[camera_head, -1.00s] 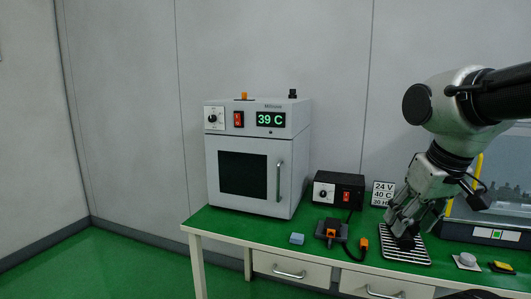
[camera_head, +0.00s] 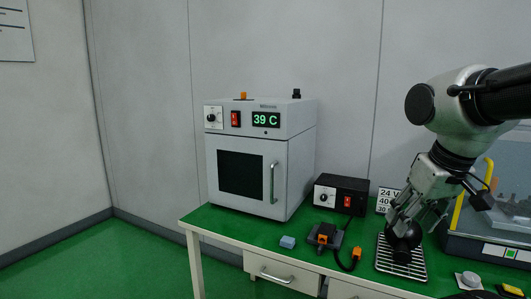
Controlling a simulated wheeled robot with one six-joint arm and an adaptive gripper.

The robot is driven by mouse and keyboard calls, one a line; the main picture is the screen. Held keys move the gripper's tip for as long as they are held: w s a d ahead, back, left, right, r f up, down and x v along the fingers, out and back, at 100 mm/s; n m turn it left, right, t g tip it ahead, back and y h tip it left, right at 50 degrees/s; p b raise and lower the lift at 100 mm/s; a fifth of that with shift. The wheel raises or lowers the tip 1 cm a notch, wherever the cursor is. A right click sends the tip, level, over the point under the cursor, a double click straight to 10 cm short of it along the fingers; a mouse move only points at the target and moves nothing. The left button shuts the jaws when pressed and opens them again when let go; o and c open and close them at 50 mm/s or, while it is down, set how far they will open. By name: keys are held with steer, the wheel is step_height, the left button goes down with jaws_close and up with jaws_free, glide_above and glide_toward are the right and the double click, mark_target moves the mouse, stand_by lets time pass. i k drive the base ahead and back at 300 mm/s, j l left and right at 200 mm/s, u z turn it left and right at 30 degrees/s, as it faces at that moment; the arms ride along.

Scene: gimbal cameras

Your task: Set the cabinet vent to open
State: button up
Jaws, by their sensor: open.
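The light grey cabinet (camera_head: 250,160) stands on the left of the green bench, its door shut. Its display (camera_head: 266,120) reads 39 C. On its top are a small orange piece (camera_head: 242,96) and a black upright piece (camera_head: 296,93); I cannot tell which is the vent or how it is set. My gripper (camera_head: 402,232) is open, pointing down over a wire rack (camera_head: 387,268), well to the right of the cabinet. A dark round thing (camera_head: 405,240) shows at its fingers; I cannot tell whether they touch it.
A black supply box (camera_head: 341,194) with a dial and red switch stands right of the cabinet. In front lie a blue block (camera_head: 288,242) and a black-and-orange device (camera_head: 326,236) with a cable. A yellow-edged enclosure (camera_head: 500,215) stands at the right.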

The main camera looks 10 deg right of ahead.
mark_target(243, 94)
steer(key=l+u, duration=0.3)
steer(key=l, duration=0.7)
steer(key=i+j+z, duration=0.1)
steer(key=j, duration=0.25)
steer(key=i+j+z, duration=0.1)
steer(key=j, duration=0.3)
steer(key=i+j+z, duration=0.1)
steer(key=i+j, duration=0.15)
steer(key=j, duration=0.15)
steer(key=i+j+z, duration=0.1)
steer(key=j, duration=0.3)
steer(key=i+j+z, duration=0.1)
steer(key=j, duration=0.3)
steer(key=i+j, duration=0.1)
steer(key=j, duration=0.3)
steer(key=z, duration=0.05)
